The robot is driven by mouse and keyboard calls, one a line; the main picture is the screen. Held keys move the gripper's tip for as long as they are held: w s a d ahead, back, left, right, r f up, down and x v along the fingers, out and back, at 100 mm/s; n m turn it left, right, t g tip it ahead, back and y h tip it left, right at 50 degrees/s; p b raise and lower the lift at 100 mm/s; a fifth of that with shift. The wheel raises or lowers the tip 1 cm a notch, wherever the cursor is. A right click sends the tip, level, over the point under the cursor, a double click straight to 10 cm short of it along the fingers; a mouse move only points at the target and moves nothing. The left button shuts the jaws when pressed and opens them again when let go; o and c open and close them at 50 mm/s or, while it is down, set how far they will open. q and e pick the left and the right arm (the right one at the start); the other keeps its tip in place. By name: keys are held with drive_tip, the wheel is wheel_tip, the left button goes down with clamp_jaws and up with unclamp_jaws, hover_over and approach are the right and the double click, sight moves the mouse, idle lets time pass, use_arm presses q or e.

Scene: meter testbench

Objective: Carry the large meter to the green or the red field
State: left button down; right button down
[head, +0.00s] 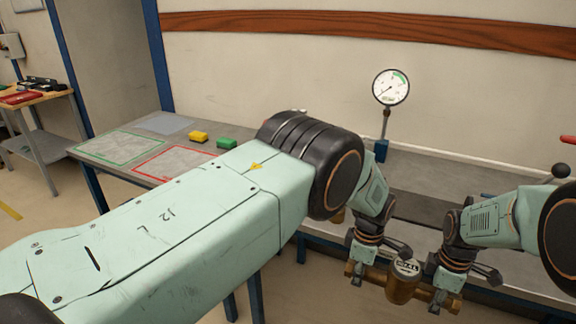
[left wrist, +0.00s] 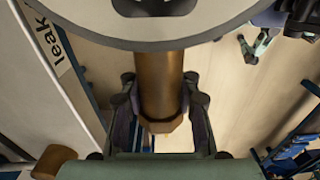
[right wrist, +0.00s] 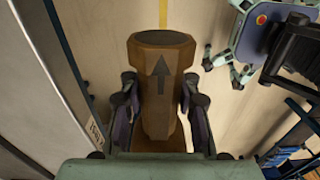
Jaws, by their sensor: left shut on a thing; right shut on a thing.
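The large meter (head: 403,286) is a brass body with a round lidded dial, held in front of the bench, clear of its top. My left gripper (head: 364,276) is shut on its left pipe end; the left wrist view shows the brass pipe (left wrist: 161,88) between the fingers under the dial. My right gripper (head: 444,293) is shut on its right end; the right wrist view shows the hexagonal brass end (right wrist: 160,95) with a dark arrow between the fingers. The green-outlined field (head: 118,147) and the red-outlined field (head: 170,163) lie bare on the bench at left.
A yellow block (head: 198,137) and a green block (head: 227,143) lie behind the red field, near a grey plate (head: 163,123). A pressure gauge (head: 391,87) stands upright on the bench (head: 428,170). A side table (head: 40,100) is at far left.

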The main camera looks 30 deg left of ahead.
wheel_tip(320, 180, down, 9)
drive_tip(key=b, duration=0.8)
drive_tip(key=shift+a+b, duration=0.15)
drive_tip(key=shift+b, duration=0.25)
